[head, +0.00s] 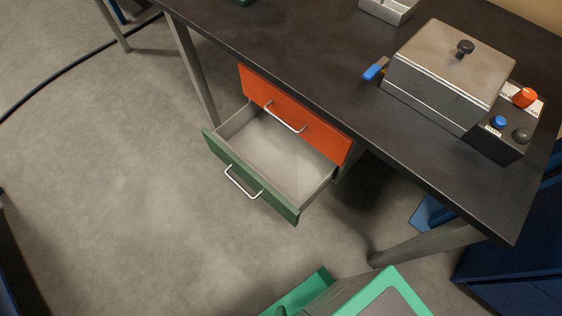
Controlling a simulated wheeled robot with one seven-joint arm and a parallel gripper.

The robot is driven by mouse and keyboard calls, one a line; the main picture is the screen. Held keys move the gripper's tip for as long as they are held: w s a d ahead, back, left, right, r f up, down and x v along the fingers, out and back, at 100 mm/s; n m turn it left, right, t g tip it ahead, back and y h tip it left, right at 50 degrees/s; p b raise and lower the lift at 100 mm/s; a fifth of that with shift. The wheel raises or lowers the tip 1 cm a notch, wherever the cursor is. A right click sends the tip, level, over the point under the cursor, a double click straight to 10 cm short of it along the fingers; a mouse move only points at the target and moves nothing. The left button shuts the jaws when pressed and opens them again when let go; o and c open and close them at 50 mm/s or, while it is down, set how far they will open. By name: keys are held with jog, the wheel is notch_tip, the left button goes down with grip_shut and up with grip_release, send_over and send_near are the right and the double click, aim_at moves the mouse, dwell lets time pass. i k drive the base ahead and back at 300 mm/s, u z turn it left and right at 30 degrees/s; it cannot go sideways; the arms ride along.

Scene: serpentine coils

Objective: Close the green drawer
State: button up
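The green drawer (247,177) is pulled out from under the dark table, below a closed orange drawer (294,114). Its tray looks empty. A light bar handle (243,182) is on its green front. My gripper is not in view, so I cannot see its state or where it is relative to the drawer.
The dark table (300,50) carries a grey lidded machine (437,75) with a blue lever and several knobs. A metal tray (389,8) sits at the back. A green-edged object (383,293) stands at the bottom. Grey floor (110,190) is clear left of the drawer.

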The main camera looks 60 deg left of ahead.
aim_at(287, 172)
jog(key=u, duration=2)
jog(key=k, duration=1.35)
jog(key=u, duration=0.2)
jog(key=i, duration=1)
